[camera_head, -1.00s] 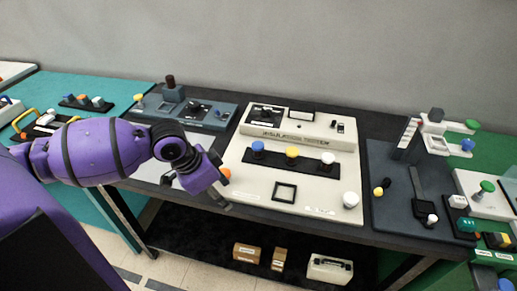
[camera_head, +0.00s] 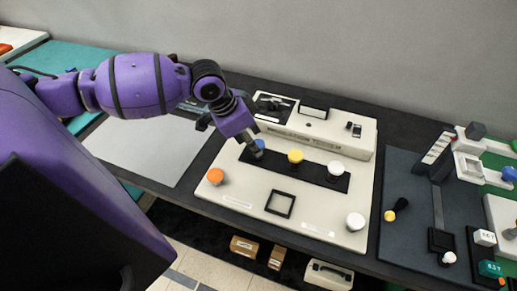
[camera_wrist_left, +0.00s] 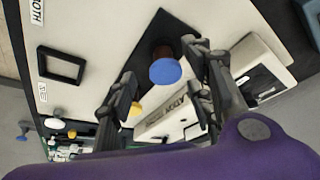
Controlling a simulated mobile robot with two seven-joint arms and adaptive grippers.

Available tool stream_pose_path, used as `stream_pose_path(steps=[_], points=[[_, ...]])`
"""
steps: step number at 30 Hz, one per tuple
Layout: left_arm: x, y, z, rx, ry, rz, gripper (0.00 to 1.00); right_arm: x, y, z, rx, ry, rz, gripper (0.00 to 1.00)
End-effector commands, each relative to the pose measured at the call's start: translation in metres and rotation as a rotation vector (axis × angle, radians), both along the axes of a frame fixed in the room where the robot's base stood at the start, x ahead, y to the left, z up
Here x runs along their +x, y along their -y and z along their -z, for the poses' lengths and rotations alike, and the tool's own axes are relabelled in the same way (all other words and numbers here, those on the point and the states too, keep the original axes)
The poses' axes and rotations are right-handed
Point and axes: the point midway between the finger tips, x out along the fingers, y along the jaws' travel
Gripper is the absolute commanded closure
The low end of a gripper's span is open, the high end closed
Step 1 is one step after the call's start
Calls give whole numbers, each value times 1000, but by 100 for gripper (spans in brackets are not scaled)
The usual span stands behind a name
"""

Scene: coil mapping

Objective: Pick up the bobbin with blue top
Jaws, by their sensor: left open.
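The bobbin with blue top (camera_head: 259,145) stands at the left end of a black strip on the cream winding station (camera_head: 240,195). In the left wrist view its round blue top (camera_wrist_left: 165,71) shows above a dark reddish-brown body. My left gripper (camera_head: 252,151) is open at the bobbin, partly covering it in the head view. In the left wrist view its two fingers lie to either side of the blue top, apart from each other. I cannot tell whether either finger touches it. My right gripper is not in view.
A yellow-topped bobbin (camera_head: 295,156) and a white-topped one (camera_head: 336,167) stand along the same strip. An orange knob (camera_head: 216,176), a white knob (camera_head: 355,221) and a black square frame (camera_head: 280,204) are in front. A raised cream housing (camera_head: 330,137) is behind.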

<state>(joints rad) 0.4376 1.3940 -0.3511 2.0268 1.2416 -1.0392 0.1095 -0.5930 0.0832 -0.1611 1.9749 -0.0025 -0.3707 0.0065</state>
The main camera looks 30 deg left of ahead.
Motion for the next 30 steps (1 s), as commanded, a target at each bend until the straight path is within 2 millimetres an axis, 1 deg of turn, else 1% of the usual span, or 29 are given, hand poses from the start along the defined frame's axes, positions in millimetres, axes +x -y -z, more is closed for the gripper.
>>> stream_pose_path(steps=[1, 3, 6, 9, 14, 17, 24, 25, 30], points=[[5, 4, 8, -4, 0, 0, 53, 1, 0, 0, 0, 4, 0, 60], [8, 6, 17, -2, -1, -1, 53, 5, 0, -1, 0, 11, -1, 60], [11, 8, 25, -2, 0, -1, 53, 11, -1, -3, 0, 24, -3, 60], [12, 8, 27, 1, 2, 1, 53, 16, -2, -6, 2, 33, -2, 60], [12, 8, 27, 1, 2, 1, 53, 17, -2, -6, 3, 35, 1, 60], [12, 8, 27, 1, 2, 1, 64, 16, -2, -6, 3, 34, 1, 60], [12, 8, 27, 1, 1, 1, 96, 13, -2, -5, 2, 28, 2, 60], [12, 8, 27, 1, 1, 1, 99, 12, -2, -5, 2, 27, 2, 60], [12, 8, 27, 1, 2, 1, 99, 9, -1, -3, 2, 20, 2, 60]])
